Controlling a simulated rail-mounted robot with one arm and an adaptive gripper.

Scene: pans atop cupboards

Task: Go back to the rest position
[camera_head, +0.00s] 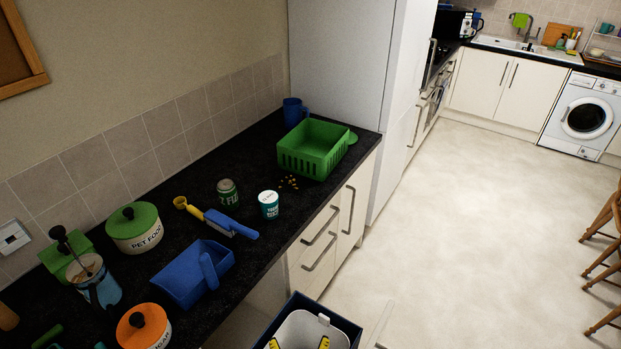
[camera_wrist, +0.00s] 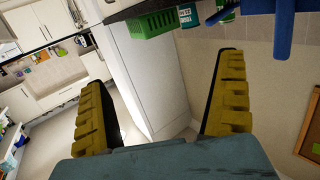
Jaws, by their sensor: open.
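My gripper (camera_wrist: 158,72) shows in the wrist view with its two yellow ridged fingers spread wide apart. Nothing is held between them; the white tall cabinet and floor show through the gap. No pan can be made out in either view.
The black counter (camera_head: 255,165) holds a green basket (camera_head: 313,148), blue mug (camera_head: 292,111), two cans, a brush, blue dustpan (camera_head: 192,274), pet food tin (camera_head: 134,228) and orange-lidded pot (camera_head: 144,328). A tall white cabinet (camera_head: 340,70) stands behind. Open floor (camera_head: 470,230) lies right, with wooden chairs at the edge.

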